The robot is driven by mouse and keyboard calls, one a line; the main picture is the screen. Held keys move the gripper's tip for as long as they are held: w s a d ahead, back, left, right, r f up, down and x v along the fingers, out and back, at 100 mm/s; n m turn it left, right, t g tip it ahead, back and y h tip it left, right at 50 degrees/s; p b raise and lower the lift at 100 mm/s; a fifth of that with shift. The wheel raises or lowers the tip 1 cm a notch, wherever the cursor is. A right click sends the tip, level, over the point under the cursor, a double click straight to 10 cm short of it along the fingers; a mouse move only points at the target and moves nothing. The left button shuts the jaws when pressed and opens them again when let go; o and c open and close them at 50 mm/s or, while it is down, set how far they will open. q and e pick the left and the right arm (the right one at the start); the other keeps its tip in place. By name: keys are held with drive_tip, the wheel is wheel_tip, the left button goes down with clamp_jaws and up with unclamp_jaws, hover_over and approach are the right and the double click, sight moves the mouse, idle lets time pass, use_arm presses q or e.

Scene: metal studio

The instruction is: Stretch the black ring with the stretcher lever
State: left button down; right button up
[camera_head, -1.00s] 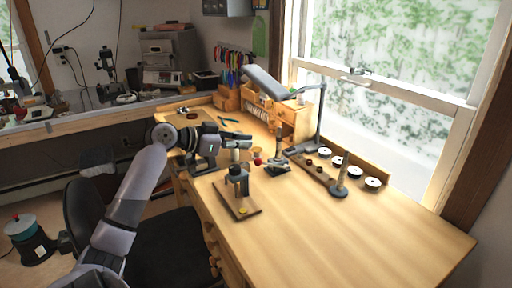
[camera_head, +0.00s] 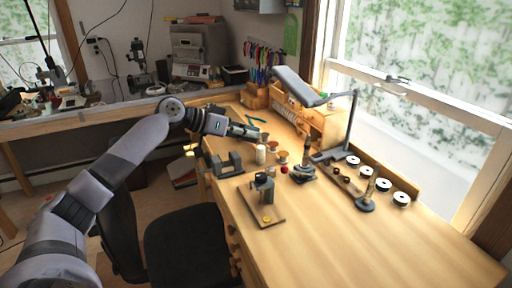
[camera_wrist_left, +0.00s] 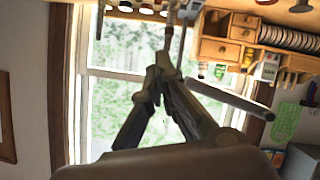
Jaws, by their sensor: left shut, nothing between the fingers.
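My left gripper (camera_head: 252,134) is shut and empty, held above the far left part of the wooden bench, beyond the grey vice. Its closed fingers (camera_wrist_left: 160,85) also show in the left wrist view, tips together, with a thin upright post just past them. A dark tool with a tall post on a flat base (camera_head: 305,172) stands at mid-bench and looks like the stretcher; its lever is too small to make out. Two small dark rings (camera_head: 337,170) lie by a tapered post on a round base (camera_head: 367,192); which is the black ring I cannot tell. My right gripper is out of view.
The grey vice (camera_head: 224,165) and a small press on a wooden board (camera_head: 263,188) stand along the bench's left side. A desk lamp (camera_head: 298,86) overhangs the back. The bench's front right is clear.

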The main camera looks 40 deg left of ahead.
use_arm(q)
drive_tip(key=w+d+f+p, duration=0.5)
drive_tip(key=w+d+f, duration=0.1)
drive_tip(key=f, duration=0.2)
drive_tip(key=shift+d+p, duration=0.15)
drive_tip(key=shift+p, duration=0.25)
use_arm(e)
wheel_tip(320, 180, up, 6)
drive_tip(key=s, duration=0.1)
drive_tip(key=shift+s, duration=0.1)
